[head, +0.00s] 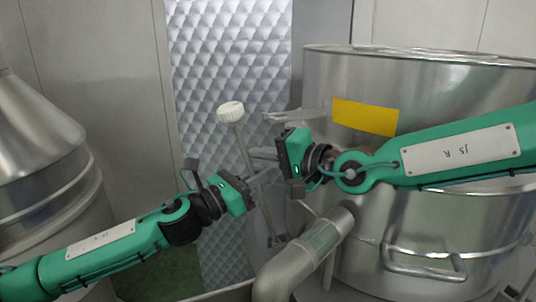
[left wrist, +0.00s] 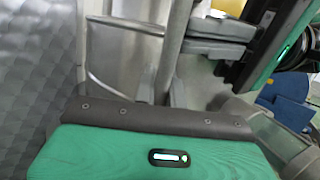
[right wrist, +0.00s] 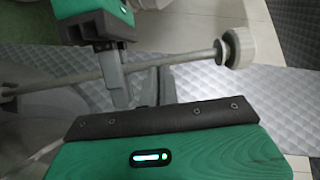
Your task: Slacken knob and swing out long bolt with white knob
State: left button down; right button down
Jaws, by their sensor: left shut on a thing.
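The long bolt (head: 242,145) is a thin grey rod with a ribbed white knob (head: 230,111) on its upper end. It leans up and left, out from the big steel vessel. The knob also shows in the right wrist view (right wrist: 238,47). My left gripper (head: 262,178) is shut on the rod below the knob; its fingertips are partly hidden. My right gripper (head: 258,153) points left from the vessel side, its tips close beside the rod above the left one. In the left wrist view its two fingers (left wrist: 208,37) lie close together with nothing seen between them.
The steel vessel (head: 440,110) with a yellow label (head: 364,116) fills the right. A grey lug (head: 296,115) juts from its wall above my right gripper. A thick pipe (head: 300,255) bends below the grippers. A steel cone tank (head: 35,150) stands left. Space left of the knob is clear.

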pick_arm(q)
jog(key=c, duration=1.6)
grip_release()
jog(key=shift+d+r, duration=0.15)
jog(key=shift+d, duration=0.05)
jog(key=shift+o, duration=0.6)
jog(key=shift+w+a, duration=0.1)
